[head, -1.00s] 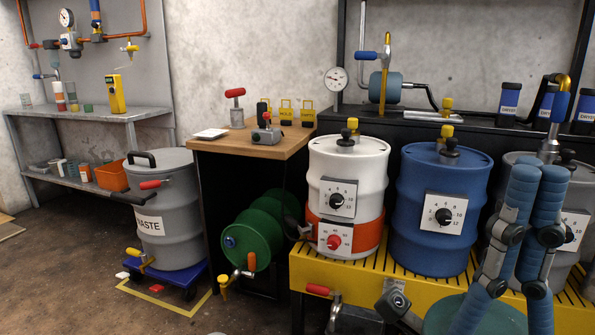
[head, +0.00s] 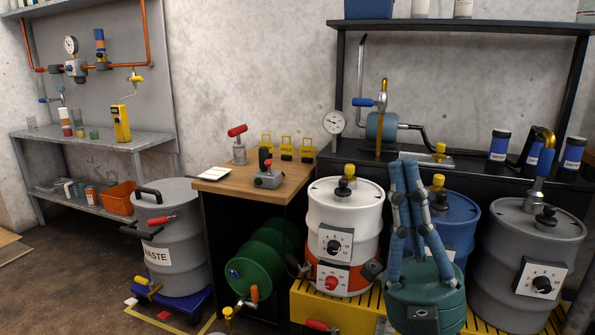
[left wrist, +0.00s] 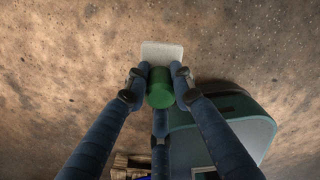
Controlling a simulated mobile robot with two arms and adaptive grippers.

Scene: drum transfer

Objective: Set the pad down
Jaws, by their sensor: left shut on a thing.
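In the left wrist view, my left gripper (left wrist: 160,86) is shut on a green cylinder (left wrist: 160,95), which looks like the pad's handle. A pale, flat, squarish piece (left wrist: 162,52) shows just beyond the fingertips, against brown floor; it looks like the pad. I cannot tell its height above the floor. My left gripper is out of the head view. My right gripper (head: 404,165) points upward, empty, in front of the blue drum (head: 460,226). Its fingers lean together at the tips, but overlap hides how far apart they are.
A wooden-topped stand (head: 248,183) holds a white flat plate (head: 215,173), a red-handled clamp (head: 238,146) and yellow tags. A grey waste drum (head: 172,240) stands left. A white drum (head: 345,214) and a grey drum (head: 520,255) flank the blue one. Open floor lies at far left.

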